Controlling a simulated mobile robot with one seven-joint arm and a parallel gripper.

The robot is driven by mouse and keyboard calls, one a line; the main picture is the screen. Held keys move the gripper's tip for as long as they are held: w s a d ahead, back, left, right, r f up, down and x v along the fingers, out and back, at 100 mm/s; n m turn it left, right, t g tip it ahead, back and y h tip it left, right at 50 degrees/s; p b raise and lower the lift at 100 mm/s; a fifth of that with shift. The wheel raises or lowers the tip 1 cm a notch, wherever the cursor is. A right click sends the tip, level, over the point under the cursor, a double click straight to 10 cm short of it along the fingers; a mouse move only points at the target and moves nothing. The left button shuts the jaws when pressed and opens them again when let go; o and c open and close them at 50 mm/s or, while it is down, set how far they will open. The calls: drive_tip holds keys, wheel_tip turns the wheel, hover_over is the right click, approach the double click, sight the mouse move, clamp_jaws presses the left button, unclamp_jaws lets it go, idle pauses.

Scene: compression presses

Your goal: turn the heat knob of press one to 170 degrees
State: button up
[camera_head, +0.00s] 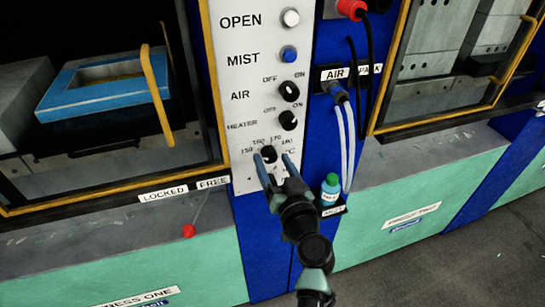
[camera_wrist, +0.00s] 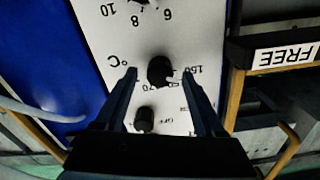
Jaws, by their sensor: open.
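The heat knob (camera_head: 269,154) is a round black knob on press one's white control panel (camera_head: 244,109), below the heater switch. Printed numbers from 150 to 180 arc over it, with a °C mark to its right. My gripper (camera_head: 271,158) is open, with one finger on each side of the knob; I cannot tell if they touch it. In the wrist view, upside down, the knob (camera_wrist: 160,71) sits between the fingertips (camera_wrist: 159,72). A small pale mark on its lower right side points toward the low-number side; the exact reading is unclear.
The heater switch (camera_head: 288,120) and air switch (camera_head: 289,91) sit just above. A small teal bottle (camera_head: 330,188) and pale hoses (camera_head: 347,140) are close to the right of my gripper. Press one's yellow-edged frame (camera_head: 213,95) is to the left.

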drive_tip(key=shift+w+a, duration=0.2)
drive_tip(key=shift+w, duration=0.3)
clamp_jaws()
